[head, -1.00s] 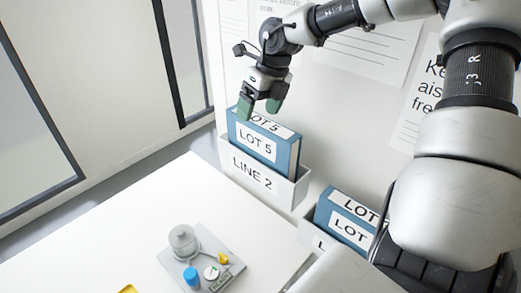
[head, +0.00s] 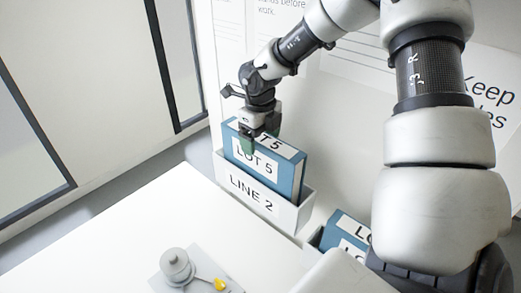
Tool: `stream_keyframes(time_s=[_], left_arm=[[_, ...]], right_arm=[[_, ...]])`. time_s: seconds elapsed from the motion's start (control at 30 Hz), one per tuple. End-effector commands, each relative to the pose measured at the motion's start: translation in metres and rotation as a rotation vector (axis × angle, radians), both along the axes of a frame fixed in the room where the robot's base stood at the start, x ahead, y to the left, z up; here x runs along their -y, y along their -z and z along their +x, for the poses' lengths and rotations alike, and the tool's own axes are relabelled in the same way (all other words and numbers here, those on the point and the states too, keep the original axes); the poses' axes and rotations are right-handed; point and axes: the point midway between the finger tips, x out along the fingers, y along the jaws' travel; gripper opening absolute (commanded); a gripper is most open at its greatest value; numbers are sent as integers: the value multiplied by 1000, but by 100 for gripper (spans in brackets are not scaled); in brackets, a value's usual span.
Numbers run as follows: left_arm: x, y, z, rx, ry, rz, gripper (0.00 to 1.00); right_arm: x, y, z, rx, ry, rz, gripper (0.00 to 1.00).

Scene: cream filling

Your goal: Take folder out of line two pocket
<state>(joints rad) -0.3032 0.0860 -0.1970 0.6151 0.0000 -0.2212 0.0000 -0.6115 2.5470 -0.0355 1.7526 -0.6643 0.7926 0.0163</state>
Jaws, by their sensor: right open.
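A blue folder (head: 285,180) labelled LOT 5 stands upright in the white wall pocket (head: 274,212) marked LINE 2. Its upper part sticks out above the pocket's front. My right gripper (head: 251,142) is open and points down at the folder's top edge. One green fingertip shows in front of the folder's LOT 5 label. The other fingertip is mostly hidden, so I cannot tell whether the fingers touch the folder. My left gripper is not in view.
A second blue folder (head: 343,232) stands in another pocket to the lower right, partly behind my arm. A white table (head: 130,228) in front holds a grey tray with a grey knobbed part (head: 176,266) and a yellow piece (head: 220,284). Printed sheets hang on the wall.

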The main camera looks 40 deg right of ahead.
Motion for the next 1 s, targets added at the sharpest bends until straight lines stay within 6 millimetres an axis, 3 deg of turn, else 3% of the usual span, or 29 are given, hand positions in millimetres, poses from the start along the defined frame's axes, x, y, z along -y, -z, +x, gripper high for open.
stream_keyframes(time_s=[0.13,0.43,0.9,1.0], left_arm=[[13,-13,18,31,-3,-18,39],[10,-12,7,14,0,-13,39],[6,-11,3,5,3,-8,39],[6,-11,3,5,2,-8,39]], right_arm=[[0,16,-1,-3,0,1,83],[0,22,0,2,0,0,83],[0,22,0,2,0,0,11],[0,22,0,2,0,0,0]])
